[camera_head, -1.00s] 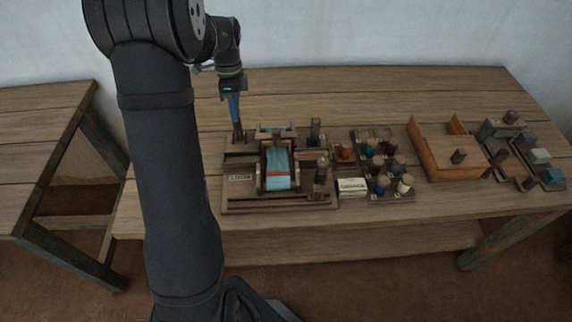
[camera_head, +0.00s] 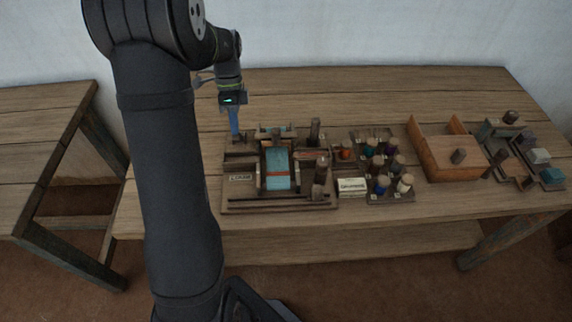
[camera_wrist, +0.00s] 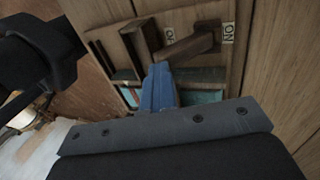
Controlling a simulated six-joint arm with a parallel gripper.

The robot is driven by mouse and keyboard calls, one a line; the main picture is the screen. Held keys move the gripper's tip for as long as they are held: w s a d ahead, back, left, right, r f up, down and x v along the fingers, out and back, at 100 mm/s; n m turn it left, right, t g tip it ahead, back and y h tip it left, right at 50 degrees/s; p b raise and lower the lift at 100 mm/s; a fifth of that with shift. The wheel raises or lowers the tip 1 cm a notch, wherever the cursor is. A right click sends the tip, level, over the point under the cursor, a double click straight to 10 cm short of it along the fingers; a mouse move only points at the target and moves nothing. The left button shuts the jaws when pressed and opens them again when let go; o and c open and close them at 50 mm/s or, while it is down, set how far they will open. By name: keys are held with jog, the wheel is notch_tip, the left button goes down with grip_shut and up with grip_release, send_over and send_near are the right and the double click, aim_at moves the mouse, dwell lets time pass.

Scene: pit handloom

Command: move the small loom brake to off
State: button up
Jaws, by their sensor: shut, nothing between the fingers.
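The small loom (camera_head: 278,183), with turquoise cloth, stands on its wooden base at the left of the bench group. Its brake lever (camera_wrist: 188,48) is a dark wooden bar in the wrist view, slanting between my fingertips and a block by the ON label (camera_wrist: 228,33). The OFF label (camera_wrist: 170,35) is beside the bar, partly covered. My gripper (camera_wrist: 161,72) is shut and empty, its blue fingertips at the bar's lower left end; I cannot tell whether they touch. In the head view my gripper (camera_head: 236,134) points down at the loom's back left corner.
Right of the loom stand a thread spool rack (camera_head: 375,197), a white labelled box (camera_head: 351,187), an open wooden box (camera_head: 447,172) and several small blocks. A dark post (camera_head: 315,130) rises at the loom's back right. The bench front (camera_head: 280,222) is clear.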

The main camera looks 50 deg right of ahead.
jog(key=shift+s+a+f+g, duration=0.2)
jog(key=shift+s+f, duration=0.1)
jog(key=shift+f, duration=0.2)
jog(key=shift+s+a+f+g, duration=0.1)
jog(key=shift+s+a+f, duration=0.15)
jog(key=shift+f, duration=0.2)
jog(key=o, duration=0.7)
notch_tip(320, 180, up, 3)
jog(key=shift+d+f, duration=0.1)
jog(key=shift+o, duration=0.2)
jog(key=shift+w+r, duration=0.15)
jog(key=shift+r, duration=0.3)
jog(key=o, duration=0.7)
jog(key=shift+r, duration=0.3)
jog(key=o, duration=0.5)
jog(key=r+n, duration=0.1)
jog(key=s+a+r+n+t, duration=0.1)
jog(key=s+r+n+t+h, duration=0.1)
jog(key=r, duration=0.1)
jog(key=shift+a, duration=0.4)
jog(key=s+a+r+n+t+h, duration=0.7)
jog(key=s+a+r+n, duration=0.35)
jog(key=n, duration=0.45)
jog(key=x, duration=1)
jog(key=shift+f, duration=0.2)
jog(key=shift+r, duration=0.15)
